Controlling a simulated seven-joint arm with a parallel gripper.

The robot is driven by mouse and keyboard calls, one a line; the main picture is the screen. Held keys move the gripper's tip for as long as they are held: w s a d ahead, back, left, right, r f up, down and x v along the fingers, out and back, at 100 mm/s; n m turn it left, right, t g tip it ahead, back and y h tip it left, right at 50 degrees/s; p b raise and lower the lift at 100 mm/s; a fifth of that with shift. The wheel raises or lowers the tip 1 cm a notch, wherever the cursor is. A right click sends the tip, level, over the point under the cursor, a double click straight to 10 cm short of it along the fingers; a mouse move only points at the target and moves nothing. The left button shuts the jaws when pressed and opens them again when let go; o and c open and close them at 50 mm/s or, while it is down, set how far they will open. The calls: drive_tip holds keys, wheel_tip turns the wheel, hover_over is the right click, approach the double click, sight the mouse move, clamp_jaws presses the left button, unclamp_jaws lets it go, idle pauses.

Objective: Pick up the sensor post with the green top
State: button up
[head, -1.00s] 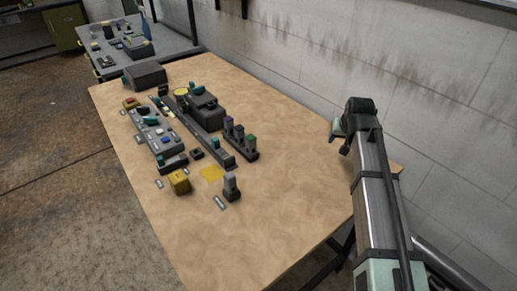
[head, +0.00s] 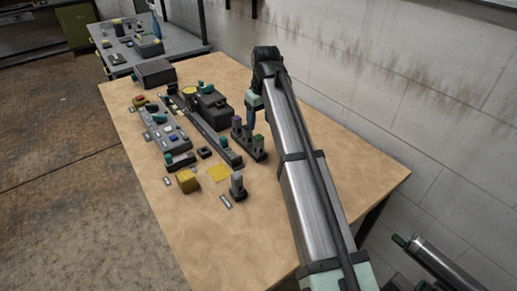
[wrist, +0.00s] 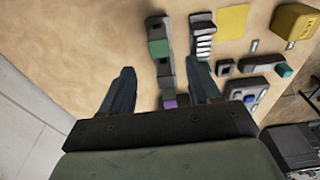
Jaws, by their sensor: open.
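The sensor post with the green top (head: 258,143) stands at the near end of a dark base holding a row of posts. In the wrist view its green top (wrist: 158,48) lies just beyond the fingertips, roughly centred between them. A purple-topped post (head: 236,121) stands at the far end of the row; it also shows in the wrist view (wrist: 169,102) close to the gripper body. My gripper (wrist: 160,68) is open and empty, its two blue fingers apart. In the head view my gripper (head: 252,117) is over the row, partly hidden by my arm.
A long dark rail (head: 213,136) runs beside the row. A lone grey-topped post (head: 237,184), yellow pad (head: 219,173) and yellow block (head: 187,181) stand nearer. The right table side is clear.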

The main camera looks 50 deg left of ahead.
sight(259, 137)
drive_tip(key=f, duration=0.7)
drive_tip(key=a+f, duration=0.1)
drive_tip(key=f, duration=0.3)
drive_tip(key=shift+f, duration=0.2)
drive_tip(key=shift+c, duration=0.3)
clamp_jaws()
